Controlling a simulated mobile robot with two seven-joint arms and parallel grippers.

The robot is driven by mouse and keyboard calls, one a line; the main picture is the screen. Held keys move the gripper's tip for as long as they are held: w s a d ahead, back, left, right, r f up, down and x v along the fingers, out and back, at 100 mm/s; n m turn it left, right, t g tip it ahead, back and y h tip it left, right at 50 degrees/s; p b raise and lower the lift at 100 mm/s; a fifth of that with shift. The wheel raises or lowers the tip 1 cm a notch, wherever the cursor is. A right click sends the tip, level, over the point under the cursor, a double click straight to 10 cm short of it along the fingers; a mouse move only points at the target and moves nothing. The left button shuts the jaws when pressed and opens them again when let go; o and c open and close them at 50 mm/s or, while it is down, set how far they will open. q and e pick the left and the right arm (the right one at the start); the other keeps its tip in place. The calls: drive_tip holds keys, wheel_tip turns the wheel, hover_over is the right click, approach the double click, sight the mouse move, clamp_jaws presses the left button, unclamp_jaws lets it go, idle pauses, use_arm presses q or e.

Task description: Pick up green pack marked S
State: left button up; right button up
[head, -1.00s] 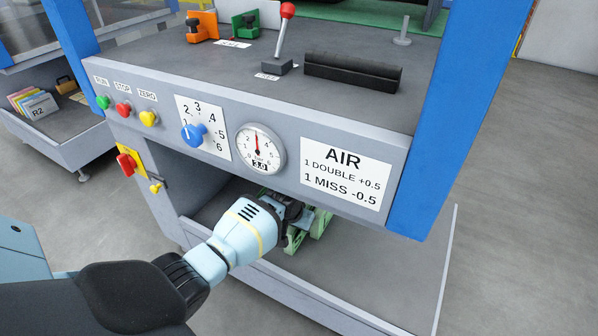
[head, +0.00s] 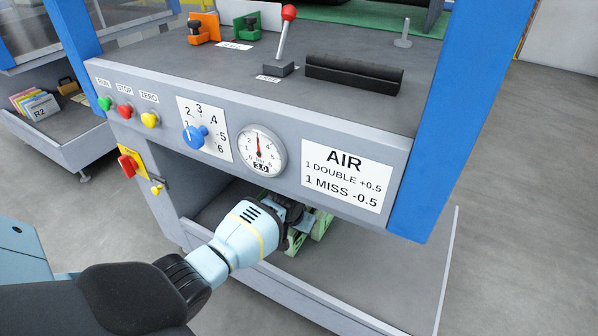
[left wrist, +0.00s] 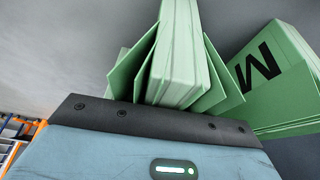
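My left gripper (head: 292,216) reaches into the open lower bay under the front panel, at the green packs (head: 321,225). In the left wrist view, one green pack (left wrist: 178,62) rises directly in front of the gripper body, between angled green flaps. No letter shows on it. A second green pack (left wrist: 285,85) stands to its right, with a large black letter that looks like M. The fingertips are hidden, so I cannot tell whether they grip the pack. No S is visible. My right gripper is not in view.
The front panel with its AIR sign (head: 345,175), gauge (head: 259,150) and blue knob (head: 195,136) overhangs my left gripper. A blue post (head: 440,120) stands at the right. The bay floor (head: 385,270) is bare right of the packs.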

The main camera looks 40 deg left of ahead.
use_arm(q)
clamp_jaws()
drive_tip(key=shift+r, duration=0.1)
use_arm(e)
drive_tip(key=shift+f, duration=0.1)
